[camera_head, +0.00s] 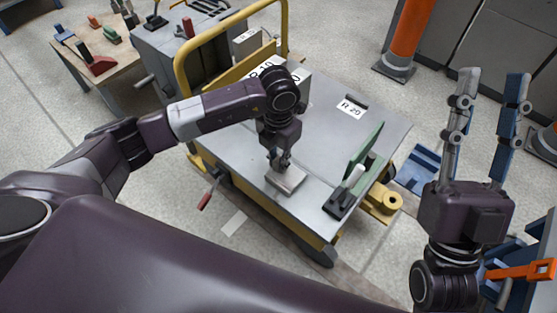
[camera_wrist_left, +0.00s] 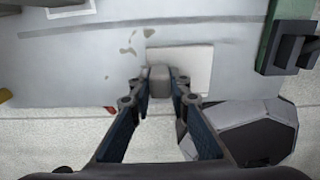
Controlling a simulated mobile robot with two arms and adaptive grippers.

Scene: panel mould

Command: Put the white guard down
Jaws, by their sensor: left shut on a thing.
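The white guard (camera_head: 287,179) shows as a pale flat plate at the front of the grey cart top (camera_head: 322,130). My left gripper (camera_head: 280,164) is above it, pointing down. In the left wrist view the guard (camera_wrist_left: 192,68) lies behind a small grey block, which seems to be its grip. My left gripper (camera_wrist_left: 160,84) is shut on this block. I cannot tell whether the plate touches the top. The fingers hide part of it. My right gripper (camera_head: 492,82) is open and empty, right of the cart, its fingers pointing up the picture.
A green upright bracket (camera_head: 366,151) on a dark base stands right of the guard. A yellow rail (camera_head: 181,72) and boxes are at the back left. The middle of the top is clear. A red handle (camera_head: 205,200) sticks out front left.

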